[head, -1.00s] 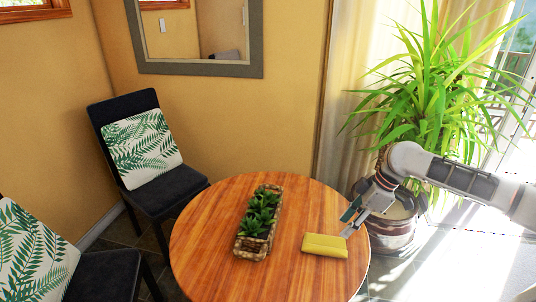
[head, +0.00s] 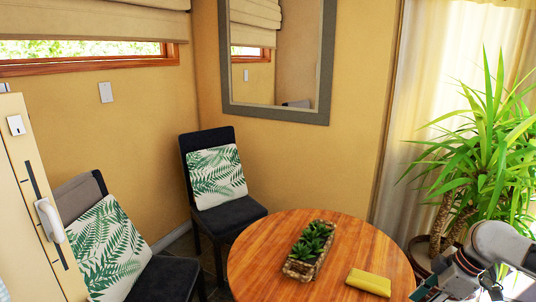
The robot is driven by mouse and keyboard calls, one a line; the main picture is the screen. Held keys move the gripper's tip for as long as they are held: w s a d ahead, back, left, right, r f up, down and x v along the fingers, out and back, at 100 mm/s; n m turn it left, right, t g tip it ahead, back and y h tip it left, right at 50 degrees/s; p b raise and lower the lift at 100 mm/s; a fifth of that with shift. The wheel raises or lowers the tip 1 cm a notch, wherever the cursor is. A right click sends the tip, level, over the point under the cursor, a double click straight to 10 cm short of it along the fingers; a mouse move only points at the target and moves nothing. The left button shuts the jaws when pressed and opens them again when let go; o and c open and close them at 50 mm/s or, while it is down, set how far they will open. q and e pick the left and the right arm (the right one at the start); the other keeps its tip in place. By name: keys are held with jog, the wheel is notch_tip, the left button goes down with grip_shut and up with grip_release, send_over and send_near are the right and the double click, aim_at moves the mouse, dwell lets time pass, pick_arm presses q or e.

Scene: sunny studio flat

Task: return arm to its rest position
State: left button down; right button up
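My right arm comes in at the lower right corner of the head view, in front of the potted plant. Its gripper (head: 427,291) is at the bottom edge, right of the round table's rim and apart from the yellow wallet-like item (head: 369,282). The finger ends are small and partly cut off, so I cannot tell whether they are open or shut. The yellow item lies flat on the round wooden table (head: 262,243). My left gripper is not in view.
A planter of succulents (head: 307,250) stands mid-table. Two dark chairs with leaf-print cushions (head: 215,177) (head: 108,248) stand left of the table. A tall potted plant (head: 480,165) is at the right. A pale panel with a white handle (head: 50,220) is at the far left.

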jog(key=s+a+f+n+t, duration=0.15)
jog(key=s+a+f, duration=0.35)
jog(key=a, duration=0.5)
jog(key=s+a+f+t, duration=0.25)
jog(key=a+f, duration=0.35)
jog(key=a, duration=0.4)
jog(key=s+d+r+m+h, duration=0.2)
jog(key=s+d+m+h, duration=0.15)
jog(key=s+d, duration=0.4)
jog(key=s+d+r+m+h, duration=0.2)
jog(key=s+d+m+h, duration=0.1)
jog(key=s+d+h, duration=0.4)
jog(key=w+a+f+m+t+y, duration=0.1)
jog(key=a+f+t+y, duration=0.1)
jog(key=a+f+y, duration=0.2)
jog(key=w+a+f+m+t+y, duration=0.1)
jog(key=a+f+y, duration=0.4)
jog(key=a+f, duration=0.5)
jog(key=shift+w+a+f+m+t, duration=0.2)
jog(key=shift+w+a+m+t, duration=0.15)
jog(key=shift+a+t, duration=0.4)
jog(key=shift+a+y, duration=0.15)
jog(key=shift+y, duration=0.1)
